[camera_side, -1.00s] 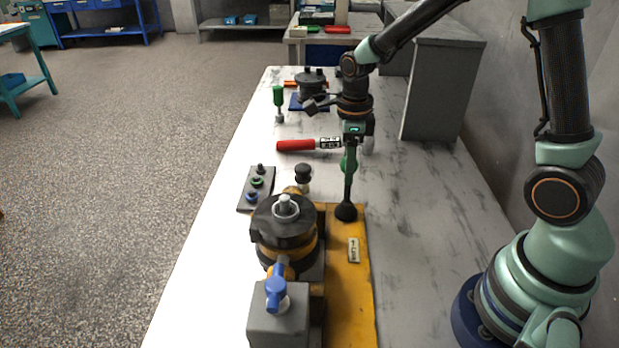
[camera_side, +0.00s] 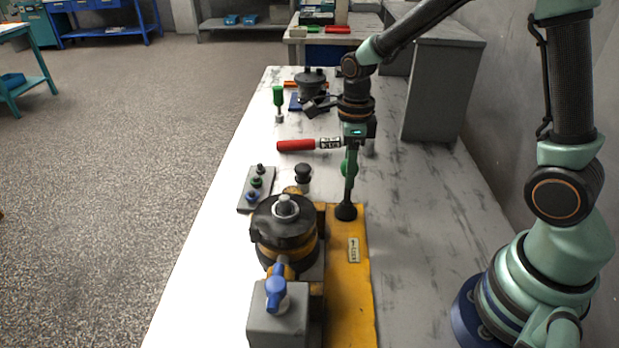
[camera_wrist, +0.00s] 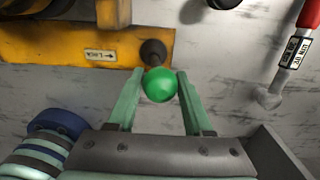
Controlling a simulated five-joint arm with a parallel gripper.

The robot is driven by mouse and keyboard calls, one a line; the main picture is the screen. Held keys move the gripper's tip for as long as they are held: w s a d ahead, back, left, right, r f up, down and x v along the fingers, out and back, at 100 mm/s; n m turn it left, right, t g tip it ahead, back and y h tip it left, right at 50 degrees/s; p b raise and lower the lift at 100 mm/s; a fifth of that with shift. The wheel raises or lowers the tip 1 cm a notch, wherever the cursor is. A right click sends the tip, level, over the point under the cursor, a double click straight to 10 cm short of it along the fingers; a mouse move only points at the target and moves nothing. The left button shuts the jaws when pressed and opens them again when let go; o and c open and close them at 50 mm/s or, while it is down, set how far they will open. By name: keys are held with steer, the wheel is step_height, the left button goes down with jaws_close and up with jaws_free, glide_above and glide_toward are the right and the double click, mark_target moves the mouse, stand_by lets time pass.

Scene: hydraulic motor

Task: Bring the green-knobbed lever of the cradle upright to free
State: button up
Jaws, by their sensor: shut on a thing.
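The green knob (camera_wrist: 160,85) of the lever sits between the two pale green fingers of my gripper (camera_wrist: 159,76) in the wrist view. My gripper is shut on this knob. In the side view my gripper (camera_side: 350,168) points down, and the knob (camera_side: 345,169) shows partly behind a finger. The lever's dark round foot (camera_side: 346,211) is at the far end of the yellow cradle plate (camera_side: 352,300); it also shows in the wrist view (camera_wrist: 153,52).
A dark motor body (camera_side: 285,225) stands on the cradle, left of the lever. A grey block with a blue valve handle (camera_side: 275,290) is in front. A red-handled tool (camera_side: 297,146) lies close beyond my gripper. A button box (camera_side: 256,188) is at left. The bench right of the plate is clear.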

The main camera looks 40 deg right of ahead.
steer(key=shift+s+a, duration=0.55)
steer(key=shift+a, duration=0.05)
stand_by(0.3)
steer(key=o, duration=0.8)
steer(key=shift+o, duration=0.2)
steer(key=shift+w+r, duration=0.1)
steer(key=shift+r, duration=2.95)
